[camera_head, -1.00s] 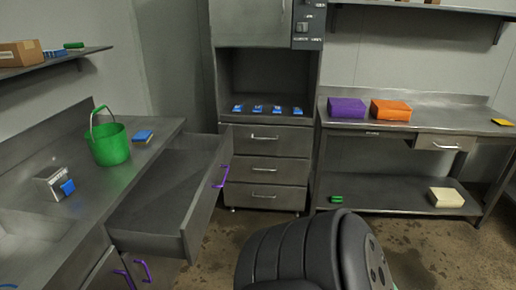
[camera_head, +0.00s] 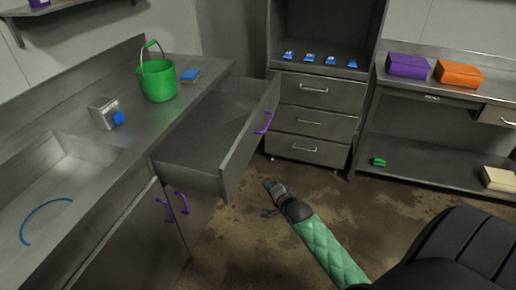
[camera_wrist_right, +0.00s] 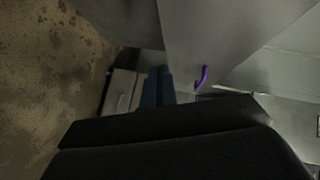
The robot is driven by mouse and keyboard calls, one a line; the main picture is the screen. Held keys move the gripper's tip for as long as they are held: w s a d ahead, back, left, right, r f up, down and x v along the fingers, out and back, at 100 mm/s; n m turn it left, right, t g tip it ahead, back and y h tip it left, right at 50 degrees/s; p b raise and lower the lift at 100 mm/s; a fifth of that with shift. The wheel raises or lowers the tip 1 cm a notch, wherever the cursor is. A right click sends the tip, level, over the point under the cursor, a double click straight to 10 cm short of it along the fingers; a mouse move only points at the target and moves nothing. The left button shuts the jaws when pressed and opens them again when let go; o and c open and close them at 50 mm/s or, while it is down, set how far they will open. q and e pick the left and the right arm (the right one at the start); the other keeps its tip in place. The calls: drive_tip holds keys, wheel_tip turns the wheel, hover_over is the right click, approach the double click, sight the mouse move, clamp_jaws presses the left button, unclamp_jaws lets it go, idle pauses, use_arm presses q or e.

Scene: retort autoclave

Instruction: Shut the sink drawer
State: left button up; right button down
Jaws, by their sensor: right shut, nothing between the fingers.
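The sink drawer (camera_head: 232,165) is a grey metal drawer pulled well out of the left counter, empty inside, with a purple handle (camera_head: 264,123) on its front. My right gripper (camera_head: 267,184) is shut and empty, low in front of the drawer, to the right of its near corner and apart from it. In the right wrist view the shut fingers (camera_wrist_right: 158,86) point toward grey metal fronts, with a purple handle (camera_wrist_right: 202,78) to their right. My left gripper is not in view.
The sink basin (camera_head: 72,168) is at left. A green bucket (camera_head: 158,82), a small metal box (camera_head: 103,113) and a blue-yellow sponge (camera_head: 190,75) stand on the counter. Purple-handled cabinet doors (camera_head: 172,222) are below. The floor (camera_head: 330,190) before the drawer is clear.

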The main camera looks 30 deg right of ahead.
drive_tip(key=w+d+r+m+t+h, duration=0.1)
drive_tip(key=w+d+r+m+t, duration=0.3)
drive_tip(key=d, duration=0.3)
drive_tip(key=g+p, duration=0.1)
drive_tip(key=p, duration=0.2)
approach(252, 142)
drive_tip(key=w+d, duration=0.2)
drive_tip(key=w, duration=0.3)
drive_tip(key=shift+w+a+r, duration=0.15)
drive_tip(key=shift+w+a, duration=0.15)
drive_tip(key=shift+a, duration=0.2)
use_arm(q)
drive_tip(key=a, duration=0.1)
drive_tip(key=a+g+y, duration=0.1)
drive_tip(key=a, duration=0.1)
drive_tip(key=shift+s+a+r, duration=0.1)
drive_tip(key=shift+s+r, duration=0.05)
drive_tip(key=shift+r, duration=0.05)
use_arm(e)
drive_tip(key=shift+w+a, duration=0.2)
drive_tip(key=shift+w, duration=0.05)
